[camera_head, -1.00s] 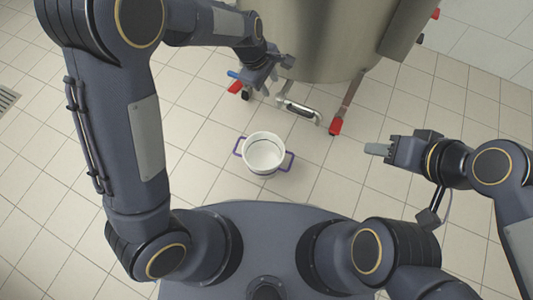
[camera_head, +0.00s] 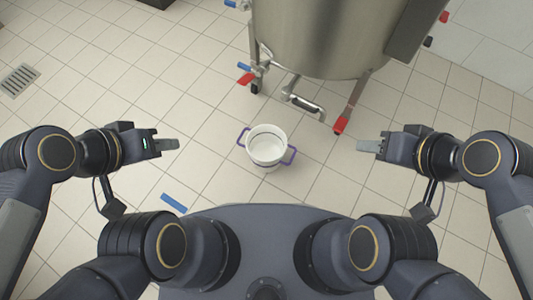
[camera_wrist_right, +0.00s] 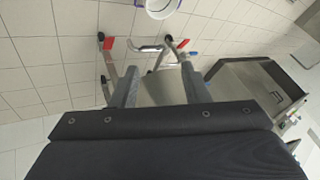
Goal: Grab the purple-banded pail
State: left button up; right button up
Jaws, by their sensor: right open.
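The white pail (camera_head: 266,146) stands upright on the tiled floor in front of my base, with purple handles on two opposite sides and a thin dark band near its rim. It is partly cut off at the top of the right wrist view (camera_wrist_right: 160,8). My left gripper (camera_head: 170,144) hangs to the left of the pail, apart from it; its jaw gap is not clear from this angle. My right gripper (camera_head: 369,146) is open and empty to the right of the pail, apart from it. Its two spread fingers show in the right wrist view (camera_wrist_right: 160,70).
A large steel tank (camera_head: 325,40) on legs with red and blue parts stands beyond the pail. Its outlet pipe with a handle (camera_head: 305,102) reaches toward the pail. A floor drain (camera_head: 20,80) is at far left. A blue strip (camera_head: 173,203) lies near my base. Floor around the pail is clear.

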aim_at(265, 145)
jog(key=k, duration=0.2)
jog(key=k+z, duration=0.15)
jog(key=z, duration=0.25)
jog(key=k+z, duration=0.15)
jog(key=z, duration=0.2)
jog(key=k+l+z, duration=0.15)
jog(key=z, duration=0.25)
jog(key=i+j+z, duration=0.15)
jog(key=j+z, duration=0.15)
jog(key=j, duration=0.9)
jog(key=j+z, duration=0.3)
jog(key=j, duration=2.5)
